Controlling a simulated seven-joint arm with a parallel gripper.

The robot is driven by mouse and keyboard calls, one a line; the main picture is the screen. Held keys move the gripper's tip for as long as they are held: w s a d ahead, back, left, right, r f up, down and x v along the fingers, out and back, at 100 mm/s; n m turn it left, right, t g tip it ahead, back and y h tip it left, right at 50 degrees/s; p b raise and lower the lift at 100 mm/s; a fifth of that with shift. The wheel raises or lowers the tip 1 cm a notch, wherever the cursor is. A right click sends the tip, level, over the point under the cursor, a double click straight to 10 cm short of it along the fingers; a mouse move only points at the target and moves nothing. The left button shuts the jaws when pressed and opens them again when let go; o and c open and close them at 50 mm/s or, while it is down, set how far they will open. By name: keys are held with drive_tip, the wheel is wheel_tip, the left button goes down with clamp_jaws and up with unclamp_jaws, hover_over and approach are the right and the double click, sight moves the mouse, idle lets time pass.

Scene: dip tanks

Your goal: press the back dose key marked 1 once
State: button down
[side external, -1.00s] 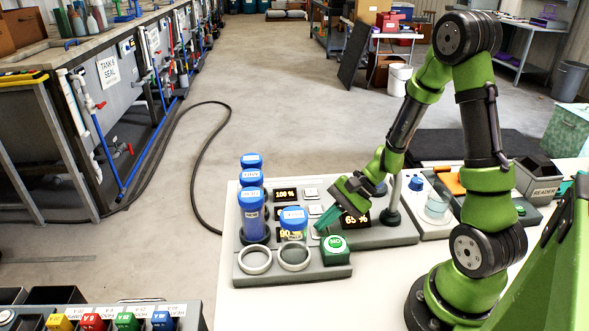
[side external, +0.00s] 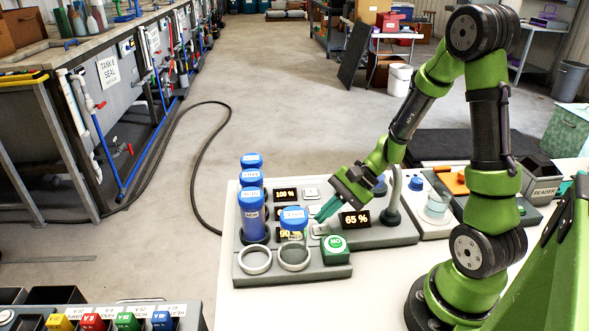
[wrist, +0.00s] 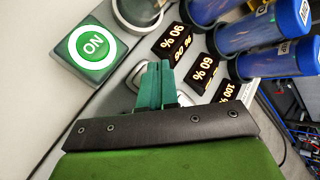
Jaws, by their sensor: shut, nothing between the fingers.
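The back dose key (side external: 311,192) is a small pale square key beside the display reading 100 % (side external: 285,195). Its mark is too small to read. My gripper (side external: 319,217) is shut and empty, its teal fingers pointing down in front of the back key, around the middle and front keys (side external: 320,229). No contact can be made out. In the wrist view the shut fingers (wrist: 156,84) stand between two pale keys, beside the displays reading 90 % (wrist: 168,44) and 60 % (wrist: 202,72). The back key is hidden there by my gripper.
Blue-capped canisters (side external: 252,222) stand left of the keys. A green ON button (side external: 335,245) sits at the front right of the panel. A display reading 65 % (side external: 355,219) and a grey curved post (side external: 394,195) stand right of my fingers.

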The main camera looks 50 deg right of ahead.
drive_tip(key=shift+r, duration=2.15)
drive_tip(key=shift+s+f, duration=0.15)
drive_tip(key=s+n+g+h, duration=0.1)
drive_tip(key=s, duration=0.1)
wheel_tip(320, 180, up, 14)
drive_tip(key=n+t+h, duration=0.3)
drive_tip(key=n+h, duration=0.2)
drive_tip(key=n, duration=0.5)
hover_over(326, 229)
drive_tip(key=s+a, duration=0.6)
drive_tip(key=s, duration=0.1)
drive_tip(key=shift+s+a+n, duration=0.1)
drive_tip(key=shift+s+n, duration=0.2)
